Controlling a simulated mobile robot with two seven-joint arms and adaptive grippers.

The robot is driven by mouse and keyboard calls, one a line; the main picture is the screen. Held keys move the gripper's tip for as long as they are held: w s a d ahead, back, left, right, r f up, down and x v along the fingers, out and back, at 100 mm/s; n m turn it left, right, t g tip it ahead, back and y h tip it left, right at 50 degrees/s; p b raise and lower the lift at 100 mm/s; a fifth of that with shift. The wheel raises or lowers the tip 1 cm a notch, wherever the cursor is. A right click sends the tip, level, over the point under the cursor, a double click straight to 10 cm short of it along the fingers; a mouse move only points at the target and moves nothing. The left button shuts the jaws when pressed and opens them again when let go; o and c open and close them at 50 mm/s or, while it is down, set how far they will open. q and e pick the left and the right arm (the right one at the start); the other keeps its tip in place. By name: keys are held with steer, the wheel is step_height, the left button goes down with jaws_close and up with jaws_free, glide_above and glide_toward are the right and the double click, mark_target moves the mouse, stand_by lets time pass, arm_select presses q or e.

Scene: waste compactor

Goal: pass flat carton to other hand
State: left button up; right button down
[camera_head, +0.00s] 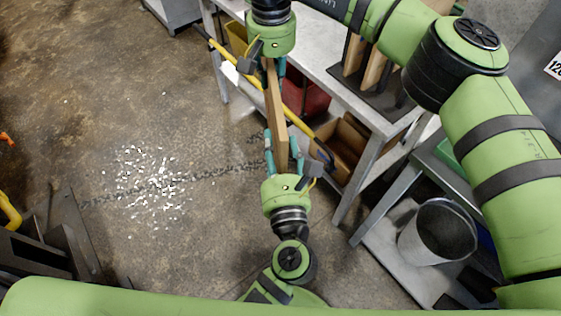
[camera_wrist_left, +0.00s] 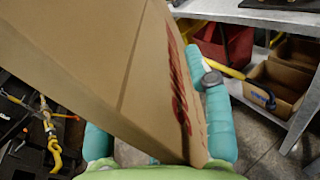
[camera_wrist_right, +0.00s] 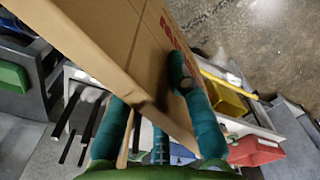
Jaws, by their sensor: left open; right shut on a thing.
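The flat carton (camera_head: 274,105) is a thin brown board with red print on one face. It hangs in the air, long side running between my two grippers. My right gripper (camera_head: 271,68) is shut on its far end in the head view. My left gripper (camera_head: 281,149) is at the near end, open, with one finger on each side of the board. In the left wrist view the carton (camera_wrist_left: 110,55) reaches down between the spread teal fingers. In the right wrist view the carton (camera_wrist_right: 105,45) sits between the right fingers. Exact finger contact at the left gripper cannot be told.
A grey workbench (camera_head: 325,60) with bins below stands right of the carton. A cardboard box (camera_head: 345,140) and a red bin (camera_head: 305,92) are on its lower shelf. A metal bucket (camera_head: 437,232) stands lower right. Open floor with scattered white bits (camera_head: 150,180) lies left.

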arm_select(q)
steer(key=shift+w, duration=0.25)
jaws_close()
arm_select(e)
steer(key=c, duration=1)
jaws_free()
steer(key=shift+c, duration=0.2)
steer(key=shift+r, duration=0.15)
